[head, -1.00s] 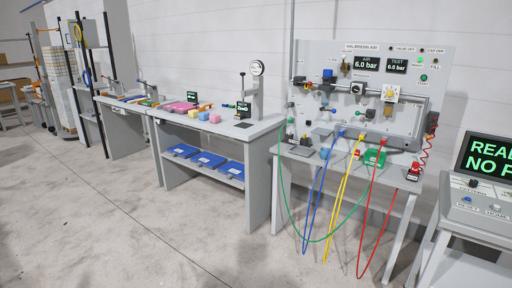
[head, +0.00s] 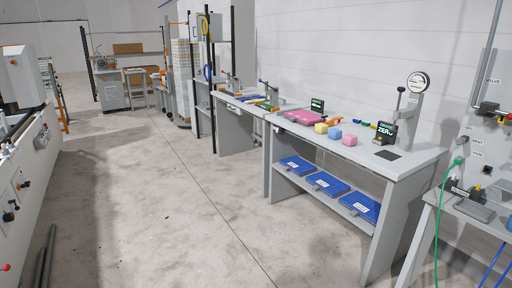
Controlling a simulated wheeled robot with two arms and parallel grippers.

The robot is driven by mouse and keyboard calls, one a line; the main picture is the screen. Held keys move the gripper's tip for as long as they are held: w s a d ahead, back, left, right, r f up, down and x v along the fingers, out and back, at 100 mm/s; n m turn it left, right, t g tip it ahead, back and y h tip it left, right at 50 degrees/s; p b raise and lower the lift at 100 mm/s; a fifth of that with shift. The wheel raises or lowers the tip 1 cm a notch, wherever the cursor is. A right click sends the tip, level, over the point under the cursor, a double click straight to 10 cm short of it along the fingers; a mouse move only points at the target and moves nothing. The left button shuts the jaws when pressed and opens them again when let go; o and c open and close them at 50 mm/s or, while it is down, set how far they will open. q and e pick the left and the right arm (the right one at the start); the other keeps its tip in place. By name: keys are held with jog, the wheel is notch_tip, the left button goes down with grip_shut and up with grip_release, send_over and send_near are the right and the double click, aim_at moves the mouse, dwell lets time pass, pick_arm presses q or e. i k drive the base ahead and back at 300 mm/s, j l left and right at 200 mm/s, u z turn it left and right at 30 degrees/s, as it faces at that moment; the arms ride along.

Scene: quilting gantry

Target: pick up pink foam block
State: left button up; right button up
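The pink foam block (head: 349,140) is a small pink cube on the grey workbench (head: 405,165), in the right half of the head view. It sits at the right end of a short row, beside a blue block (head: 335,134) and a yellow block (head: 320,128). A larger, flat, darker pink piece (head: 303,117) lies further left on the same bench. Neither of my grippers shows in the head view.
Blue trays (head: 330,184) lie on the bench's lower shelf. A gauge stand (head: 418,82) and a "ZERO" display (head: 385,132) stand right of the blocks. Grey machinery (head: 25,170) lines the left edge. The concrete floor (head: 170,200) between is clear.

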aim_at(350, 140)
jog(key=i+j, duration=0.1)
jog(key=i, duration=1.8)
